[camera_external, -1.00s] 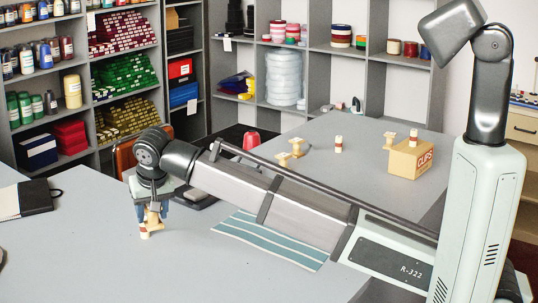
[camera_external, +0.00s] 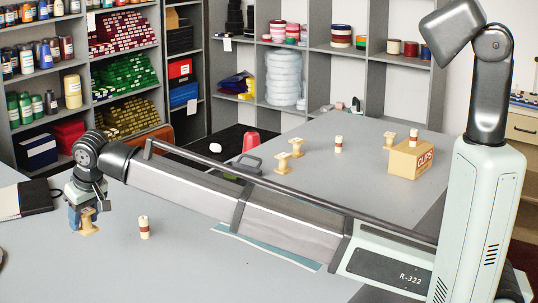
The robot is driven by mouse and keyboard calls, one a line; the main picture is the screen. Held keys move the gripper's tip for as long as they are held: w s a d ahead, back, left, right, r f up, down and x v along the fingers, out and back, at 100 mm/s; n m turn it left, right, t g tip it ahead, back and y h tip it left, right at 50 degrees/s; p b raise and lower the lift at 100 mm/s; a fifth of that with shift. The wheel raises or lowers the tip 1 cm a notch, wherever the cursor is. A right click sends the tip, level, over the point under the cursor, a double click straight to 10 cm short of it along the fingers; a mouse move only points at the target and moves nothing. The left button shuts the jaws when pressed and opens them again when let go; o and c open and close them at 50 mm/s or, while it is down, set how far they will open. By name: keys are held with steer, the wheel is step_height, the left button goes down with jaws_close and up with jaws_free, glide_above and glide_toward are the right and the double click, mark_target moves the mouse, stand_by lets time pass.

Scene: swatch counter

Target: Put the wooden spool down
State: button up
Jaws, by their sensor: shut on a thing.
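My gripper (camera_external: 84,216) is at the left of the grey counter in the external view. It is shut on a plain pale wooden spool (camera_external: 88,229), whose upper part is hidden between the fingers. The spool's lower end hangs at or just above the counter; I cannot tell whether it touches. A small spool with a dark red band (camera_external: 144,228) stands upright on the counter to the right of my gripper, apart from it.
A black notebook (camera_external: 38,198) lies left of my gripper. Farther back are plain wooden spools (camera_external: 297,147), another red-banded spool (camera_external: 338,145) and a CLIPS box (camera_external: 410,160). A striped teal cloth (camera_external: 265,248) is mostly hidden by my arm.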

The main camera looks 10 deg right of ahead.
mark_target(91, 223)
steer(key=shift+f, duration=3.9)
steer(key=o, duration=1)
steer(key=shift+f, duration=0.1)
steer(key=shift+o, duration=0.2)
steer(key=v, duration=1.2)
